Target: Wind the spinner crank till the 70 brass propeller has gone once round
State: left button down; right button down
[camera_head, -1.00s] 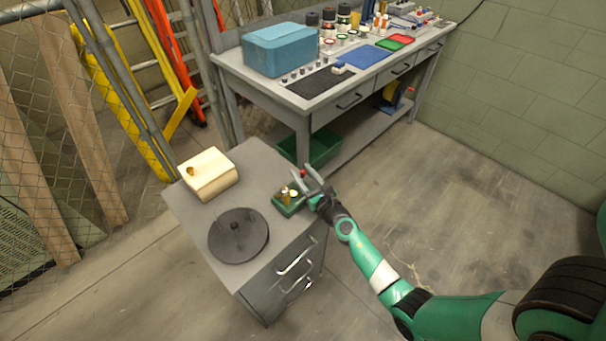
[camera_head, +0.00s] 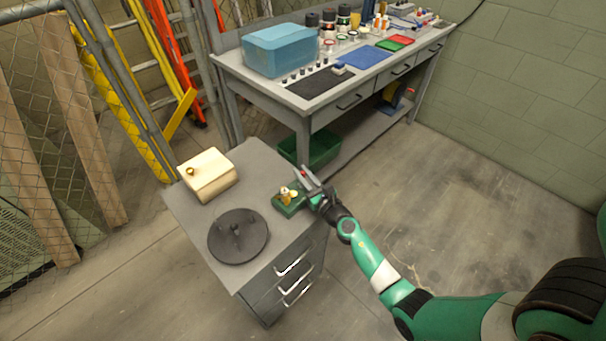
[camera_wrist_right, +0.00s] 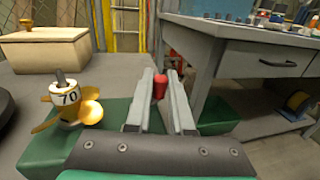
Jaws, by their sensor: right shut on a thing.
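The brass propeller (camera_wrist_right: 70,105), with a white hub marked 70, sits upright on the left of the green spinner base (camera_wrist_right: 48,146) in the right wrist view. In the head view the propeller (camera_head: 288,193) is small on the green base (camera_head: 288,208), at the right edge of the cabinet top. My right gripper (camera_head: 305,176) reaches in over that edge. Its jaws (camera_wrist_right: 161,80) are shut on the red crank knob (camera_wrist_right: 159,86), right of the propeller. The crank arm below the knob is hidden by the gripper. My left gripper is not in view.
A dark round turntable (camera_head: 226,247) and a cream box (camera_head: 211,184) with a brass knob share the grey cabinet top (camera_head: 257,161). A workbench (camera_head: 310,105) with a blue bin (camera_head: 280,50) stands behind. The floor to the right is clear.

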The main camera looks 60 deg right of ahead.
aim_at(293, 182)
jog(key=n+t+y+b, duration=0.1)
jog(key=y, duration=0.1)
jog(key=n+t+y+b, duration=0.1)
jog(key=y+b, duration=0.1)
jog(key=shift+w+f+n, duration=0.15)
jog(key=shift+w+n, duration=0.2)
jog(key=shift+n, duration=0.05)
jog(key=n+y+b, duration=0.2)
jog(key=y, duration=0.1)
jog(key=n+y+b, duration=0.2)
jog(key=y, duration=0.1)
jog(key=w+a+n+y+b, duration=0.1)
jog(key=n+y+b, duration=0.1)
jog(key=y+b, duration=0.1)
jog(key=shift+w+f+y, duration=0.1)
jog(key=shift+y, duration=0.4)
jog(key=shift+w+a+n+y+b, duration=0.1)
jog(key=shift+a+n+y+b, duration=0.15)
jog(key=shift+n+y+b, duration=0.6)
jog(key=shift+a+r+n+g+y+b, duration=0.15)
jog(key=shift+n+g+y, duration=0.35)
jog(key=shift+y, duration=0.3)
jog(key=shift+a+r+n+g+y+b, duration=0.15)
jog(key=shift+n+g+y, duration=0.25)
jog(key=shift+n+y, duration=0.25)
jog(key=c, duration=0.8)
grip_release()
jog(key=shift+w+a, duration=0.1)
